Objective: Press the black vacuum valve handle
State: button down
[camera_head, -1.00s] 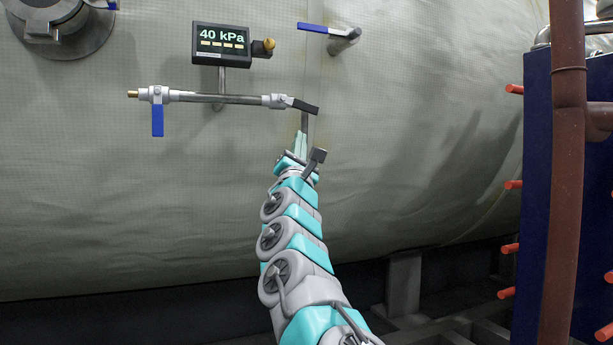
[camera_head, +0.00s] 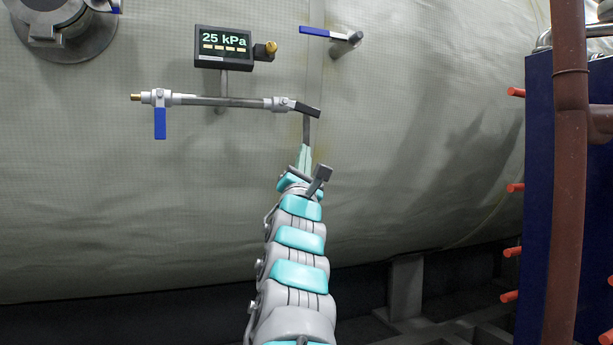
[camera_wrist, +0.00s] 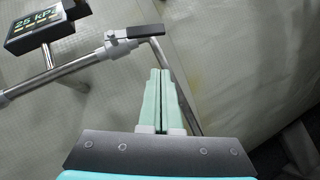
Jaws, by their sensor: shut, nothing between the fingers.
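The black vacuum valve handle (camera_head: 307,111) sits at the right end of the horizontal pipe, pointing right and tilted slightly down. It also shows near the top of the wrist view (camera_wrist: 146,31), roughly level there. My gripper (camera_head: 306,148) is shut and empty, below the handle. In the wrist view its fingertips (camera_wrist: 159,72) point up towards the handle, with a visible gap of picture between them; I cannot tell the distance in depth. The gauge (camera_head: 223,47) above the pipe reads 25 kPa.
A blue handle (camera_head: 160,123) hangs down at the pipe's left end. Another blue handle (camera_head: 315,32) is on the wall at upper right. A thin pipe (camera_wrist: 182,89) runs down beside my fingers. A brown pipe (camera_head: 570,180) and blue panel (camera_head: 540,200) stand at right.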

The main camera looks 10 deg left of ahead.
jog(key=shift+w+d+f+v, duration=0.1)
jog(key=shift+v, duration=0.85)
jog(key=shift+w+d+f+v, duration=0.1)
jog(key=shift+v, duration=0.85)
jog(key=shift+w+d+f+v, duration=0.1)
jog(key=shift+d+v, duration=0.05)
jog(key=shift+v, duration=0.8)
jog(key=shift+s, duration=0.1)
